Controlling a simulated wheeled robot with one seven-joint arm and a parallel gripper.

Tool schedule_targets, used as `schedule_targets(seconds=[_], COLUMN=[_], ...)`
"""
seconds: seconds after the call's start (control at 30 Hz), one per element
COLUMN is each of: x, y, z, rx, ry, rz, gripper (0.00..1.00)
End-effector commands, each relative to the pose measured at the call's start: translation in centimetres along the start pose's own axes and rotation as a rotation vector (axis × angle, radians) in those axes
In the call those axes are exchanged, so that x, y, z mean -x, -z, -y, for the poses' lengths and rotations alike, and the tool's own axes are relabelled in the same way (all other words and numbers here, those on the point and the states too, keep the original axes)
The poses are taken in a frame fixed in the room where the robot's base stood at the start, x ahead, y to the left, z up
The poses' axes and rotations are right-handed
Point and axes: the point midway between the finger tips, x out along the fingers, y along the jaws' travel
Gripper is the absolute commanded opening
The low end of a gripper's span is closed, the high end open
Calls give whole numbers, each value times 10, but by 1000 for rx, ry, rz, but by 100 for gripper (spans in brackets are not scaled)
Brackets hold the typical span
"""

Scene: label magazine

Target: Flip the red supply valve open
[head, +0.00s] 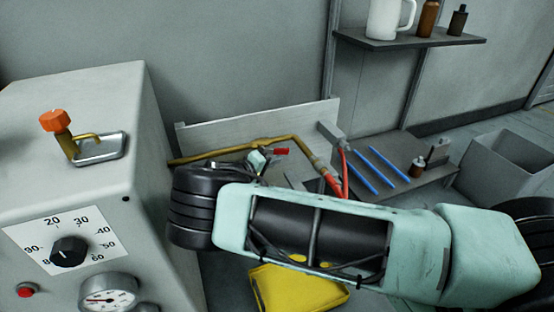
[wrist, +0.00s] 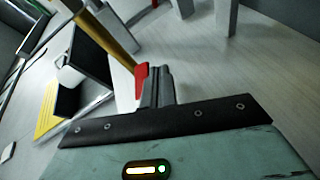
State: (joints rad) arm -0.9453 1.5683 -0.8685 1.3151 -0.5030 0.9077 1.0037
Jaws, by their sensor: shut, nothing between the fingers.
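The red valve handle (head: 281,151) sits by the brass pipe (head: 235,147) in front of a pale panel, behind my arm in the head view. In the wrist view the red handle (wrist: 141,80) stands upright in the picture, near the end of the brass pipe (wrist: 108,30). My gripper (wrist: 160,86) is shut and empty. Its dark fingers are just right of the red handle, very close to it; I cannot tell if they touch. In the head view my arm hides most of the gripper and the area below the valve.
A grey machine (head: 75,180) with an orange-red knob (head: 54,120), a dial and a gauge stands at left. A yellow tray (head: 295,290) lies below my arm. Blue rods (head: 380,168) lie on a low shelf. A grey bin (head: 508,160) stands at right.

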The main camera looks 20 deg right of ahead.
Motion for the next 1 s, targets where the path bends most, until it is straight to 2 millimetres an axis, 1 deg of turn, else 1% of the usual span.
schedule_targets(seconds=[0.03, 0.2, 0.3, 0.4, 0.9, 1.0], x=[11, 39, 51, 58, 60, 58], y=[1, 1, 1, 0, 0, -3], z=[-2, -2, -1, 0, 0, -2], rx=[1, 1, 1, 1, 0, 2], ry=[2, 4, 2, 2, 2, 19], rz=[-3, -3, -2, -1, 1, 24], gripper=[0, 0, 0, 0, 0, 0])
